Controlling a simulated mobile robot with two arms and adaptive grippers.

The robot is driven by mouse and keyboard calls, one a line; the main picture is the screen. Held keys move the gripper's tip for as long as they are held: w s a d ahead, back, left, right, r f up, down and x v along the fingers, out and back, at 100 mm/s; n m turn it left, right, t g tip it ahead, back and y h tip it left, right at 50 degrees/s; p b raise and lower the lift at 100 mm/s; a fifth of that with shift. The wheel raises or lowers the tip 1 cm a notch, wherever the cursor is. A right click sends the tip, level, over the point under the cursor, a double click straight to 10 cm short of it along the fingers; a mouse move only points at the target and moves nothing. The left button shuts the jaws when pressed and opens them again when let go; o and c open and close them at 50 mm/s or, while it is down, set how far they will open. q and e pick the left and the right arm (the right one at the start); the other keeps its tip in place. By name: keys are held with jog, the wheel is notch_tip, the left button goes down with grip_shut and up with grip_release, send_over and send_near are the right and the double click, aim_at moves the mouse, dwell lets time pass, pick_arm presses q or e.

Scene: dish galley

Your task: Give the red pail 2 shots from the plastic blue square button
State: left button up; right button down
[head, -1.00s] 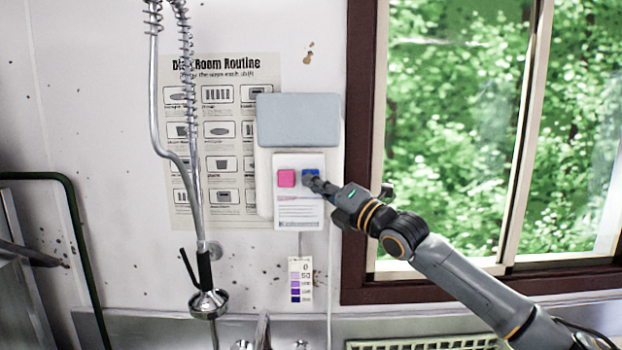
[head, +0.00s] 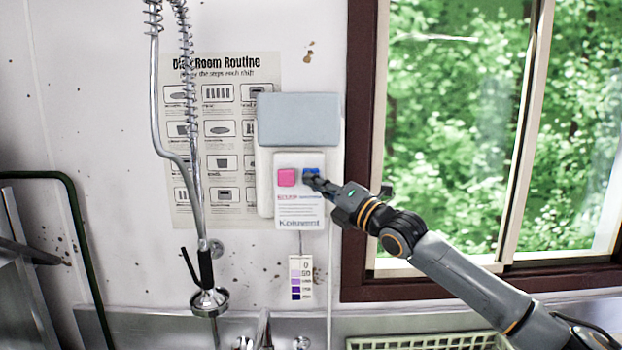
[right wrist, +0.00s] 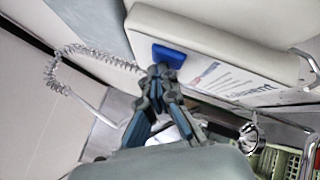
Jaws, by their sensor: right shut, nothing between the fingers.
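No red pail shows in either view. My left gripper is not in view.
A spray hose (head: 197,180) with a metal head hangs left of the dispenser. A purple-shaded strip (head: 301,278) hangs below it. A brown-framed window (head: 358,150) is to the right. A light green rack (head: 425,343) shows at the bottom edge.

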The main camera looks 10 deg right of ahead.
jog(key=shift+s+f+b, duration=0.2)
jog(key=shift+s+b, duration=0.85)
jog(key=shift+b, duration=0.1)
jog(key=shift+a, duration=0.1)
jog(key=s+b, duration=0.1)
jog(key=s, duration=0.1)
jog(key=s+a+b, duration=0.1)
jog(key=s+b, duration=0.1)
jog(key=s, duration=0.1)
